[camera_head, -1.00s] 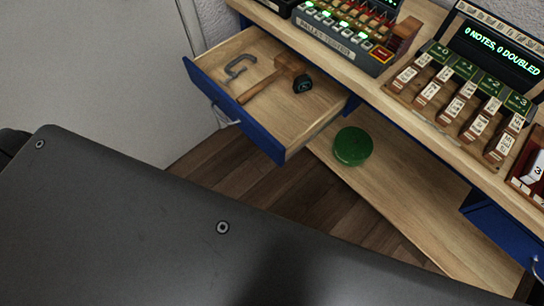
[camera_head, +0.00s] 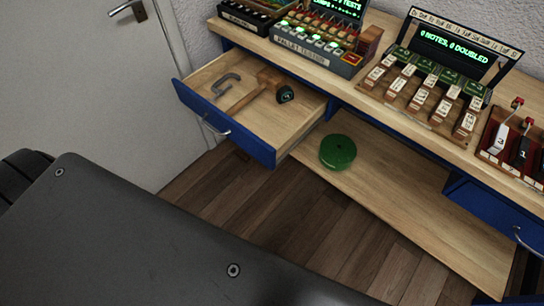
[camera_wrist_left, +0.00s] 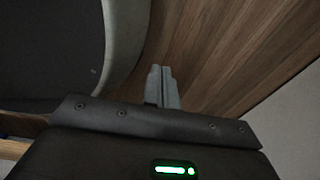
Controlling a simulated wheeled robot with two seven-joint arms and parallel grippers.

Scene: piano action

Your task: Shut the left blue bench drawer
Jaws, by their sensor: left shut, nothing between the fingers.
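The left blue bench drawer (camera_head: 225,124) is pulled out from the bench in the head view. Its blue front carries a curved metal handle (camera_head: 214,128). Inside lie a grey clamp (camera_head: 222,84) and a wooden mallet (camera_head: 250,92) with a dark head. My left gripper (camera_wrist_left: 163,72) shows in the left wrist view, its two grey fingers together with nothing between them, over the wood floor and apart from the drawer. Neither gripper shows in the head view.
The bench top (camera_head: 352,92) bears a pallet tester (camera_head: 318,48) and a rack of labelled blocks (camera_head: 425,90). A green round tin (camera_head: 337,152) sits on the lower shelf. A right blue drawer (camera_head: 490,208) is at the right. A door (camera_head: 90,80) stands left; wood floor (camera_head: 270,215) lies in front.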

